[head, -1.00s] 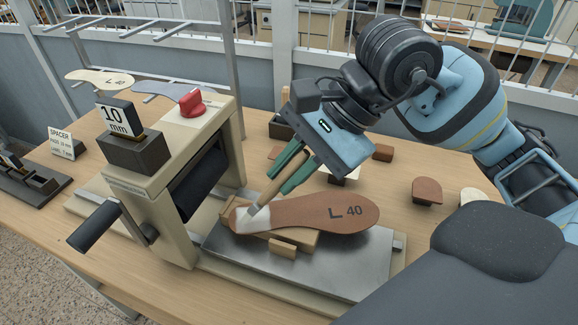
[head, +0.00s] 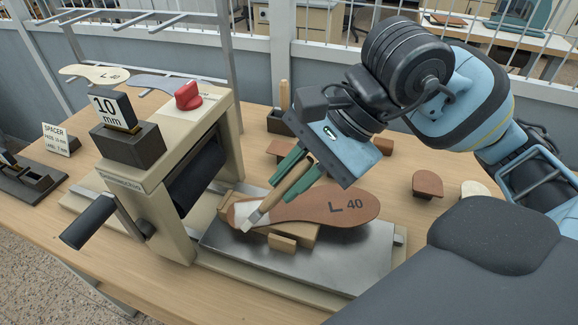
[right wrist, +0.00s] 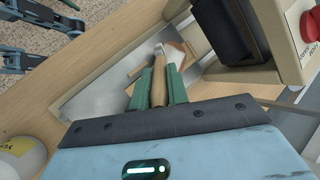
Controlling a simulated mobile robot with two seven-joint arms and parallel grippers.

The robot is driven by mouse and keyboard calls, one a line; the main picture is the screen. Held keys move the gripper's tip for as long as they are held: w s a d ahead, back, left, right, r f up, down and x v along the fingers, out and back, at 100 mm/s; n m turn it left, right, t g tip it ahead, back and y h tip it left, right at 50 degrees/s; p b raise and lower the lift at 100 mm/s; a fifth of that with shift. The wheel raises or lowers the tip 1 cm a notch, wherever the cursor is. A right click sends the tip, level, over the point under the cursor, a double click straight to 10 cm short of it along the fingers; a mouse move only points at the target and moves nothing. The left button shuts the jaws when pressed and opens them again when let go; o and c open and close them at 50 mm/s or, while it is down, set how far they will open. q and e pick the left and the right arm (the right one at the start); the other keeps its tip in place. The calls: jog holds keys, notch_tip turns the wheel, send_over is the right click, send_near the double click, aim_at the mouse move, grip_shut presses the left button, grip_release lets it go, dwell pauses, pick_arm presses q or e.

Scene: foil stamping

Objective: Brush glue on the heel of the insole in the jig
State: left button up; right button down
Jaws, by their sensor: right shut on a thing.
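The brown insole (head: 330,207), marked L 40, lies over a wooden block (head: 300,234) on the jig's metal plate, with its heel end at the left by the press. My right gripper (head: 289,178) is shut on the wooden handle of the glue brush (head: 270,203). The brush slants down to the left, its pale tip at the heel; whether it touches is hard to tell. A whitish area shows around the tip, and I cannot separate glue from bristles. The right wrist view shows the brush (right wrist: 158,85) between the green fingers.
The press (head: 150,190) with a black roller, a crank and a red knob stands left of the heel. A 10 mm block (head: 113,109) sits on top. Brown and cream pieces (head: 428,184) lie right of the jig. A dark holder (head: 279,122) stands behind.

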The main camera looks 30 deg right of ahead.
pick_arm(q)
jog(key=shift+s, duration=0.4)
pick_arm(e)
jog(key=shift+s+a+f, duration=0.1)
jog(key=shift+s+a, duration=0.05)
jog(key=shift+s, duration=0.4)
jog(key=shift+s+a, duration=0.15)
jog(key=shift+s, duration=0.4)
